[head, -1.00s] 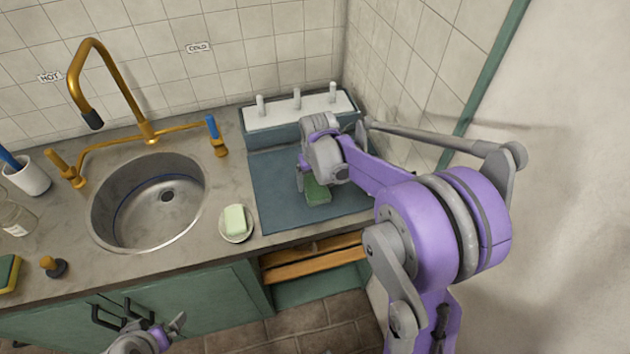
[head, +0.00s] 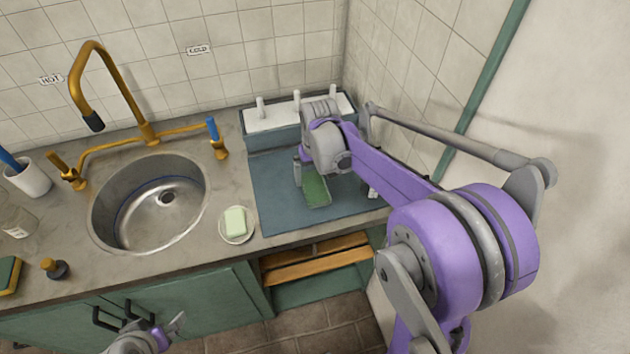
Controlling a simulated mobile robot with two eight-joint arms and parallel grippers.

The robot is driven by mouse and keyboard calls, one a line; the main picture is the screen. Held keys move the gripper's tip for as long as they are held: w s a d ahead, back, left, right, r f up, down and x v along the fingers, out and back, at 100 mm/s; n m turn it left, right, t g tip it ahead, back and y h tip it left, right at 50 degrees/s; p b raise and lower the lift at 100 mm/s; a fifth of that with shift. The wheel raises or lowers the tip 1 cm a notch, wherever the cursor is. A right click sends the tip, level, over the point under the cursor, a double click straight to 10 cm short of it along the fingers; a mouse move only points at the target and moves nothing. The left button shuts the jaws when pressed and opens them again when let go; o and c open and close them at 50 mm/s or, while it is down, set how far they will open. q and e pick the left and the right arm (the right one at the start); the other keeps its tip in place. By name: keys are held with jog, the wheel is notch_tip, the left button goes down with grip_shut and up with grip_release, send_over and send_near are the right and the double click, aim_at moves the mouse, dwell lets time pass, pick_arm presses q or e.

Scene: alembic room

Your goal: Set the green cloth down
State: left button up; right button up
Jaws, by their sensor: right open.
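The green cloth (head: 316,191) lies on the blue-grey mat (head: 275,205) to the right of the sink, its upper end hidden under my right gripper. My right gripper (head: 334,186) is over the cloth with its jaws open. One finger shows at the cloth's left side and a bit of the other shows further right, apart from the cloth. My arm hides part of the mat. My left gripper (head: 165,327) is low at the bottom edge, in front of the cabinet and away from the cloth; its jaws are not clear.
A blue-grey rack with white pegs (head: 300,112) stands behind the mat against the wall. A dish with pale green soap (head: 235,222) sits left of the mat. The round sink (head: 135,225) and brass tap (head: 150,133) are further left. The mat's front left is clear.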

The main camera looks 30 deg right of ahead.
aim_at(316, 191)
notch_tip(316, 191, up, 7)
jog(key=s+a+f+n+t, duration=0.1)
jog(key=s+a+f+t, duration=0.1)
jog(key=s+a, duration=0.3)
jog(key=s+a+f+n+t, duration=0.1)
jog(key=s+a, duration=0.4)
jog(key=s, duration=0.8)
notch_tip(316, 191, down, 2)
jog(key=shift+s+n+t, duration=0.3)
jog(key=shift+n+t, duration=0.1)
jog(key=shift+t, duration=0.3)
